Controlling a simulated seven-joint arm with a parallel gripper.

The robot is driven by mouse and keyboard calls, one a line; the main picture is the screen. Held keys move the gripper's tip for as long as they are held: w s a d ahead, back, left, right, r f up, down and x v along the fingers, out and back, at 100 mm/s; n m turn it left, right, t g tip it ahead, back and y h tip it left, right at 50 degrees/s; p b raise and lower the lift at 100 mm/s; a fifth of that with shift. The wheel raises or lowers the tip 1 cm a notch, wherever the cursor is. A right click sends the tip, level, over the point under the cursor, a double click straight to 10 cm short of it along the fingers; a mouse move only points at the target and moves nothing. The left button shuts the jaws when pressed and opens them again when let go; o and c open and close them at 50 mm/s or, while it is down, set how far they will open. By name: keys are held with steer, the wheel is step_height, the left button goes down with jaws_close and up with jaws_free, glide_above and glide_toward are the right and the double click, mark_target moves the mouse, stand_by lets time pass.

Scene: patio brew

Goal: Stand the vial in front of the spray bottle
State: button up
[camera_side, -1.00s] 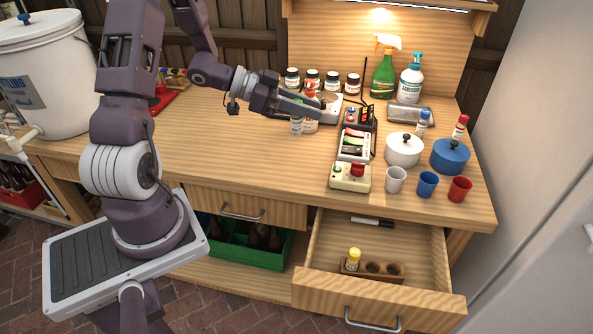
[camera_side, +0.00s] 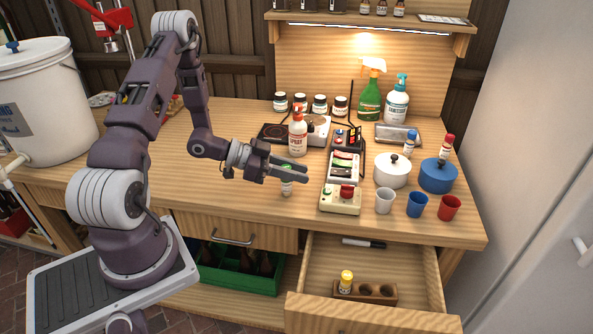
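The vial (camera_side: 287,188) is small and pale with a green cap, and stands upright at my gripper (camera_side: 289,171). The fingers point right and close around its upper part, partly hiding it. I cannot tell whether its base touches the table.
To the right are a control box (camera_side: 340,199), a tray of tools (camera_side: 344,166), a white pot (camera_side: 391,170), a blue pot (camera_side: 438,175) and cups (camera_side: 416,205). The open drawer (camera_side: 371,270) holds a yellow-capped vial (camera_side: 346,281) in a rack. The tabletop left of my gripper is clear.

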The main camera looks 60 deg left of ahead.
steer(key=o, duration=0.4)
steer(key=shift+r, duration=0.15)
steer(key=v, duration=1.2)
steer(key=w+a+r+g+y, duration=0.1)
steer(key=w+a+r+y, duration=0.2)
steer(key=w+r+y, duration=0.4)
step_height(320, 180, up, 8)
steer(key=d+n+g+y, duration=0.1)
steer(key=d+n+y, duration=0.2)
steer(key=y, duration=0.1)
steer(key=s+d+r+n+g+h, duration=0.2)
steer(key=s+d+n+g+h, duration=0.1)
steer(key=s+d, duration=1.6)
steer(key=shift+s+d+r+g+h, duration=0.4)
steer(key=shift+s+g, duration=0.1)
steer(key=shift+s, duration=0.4)
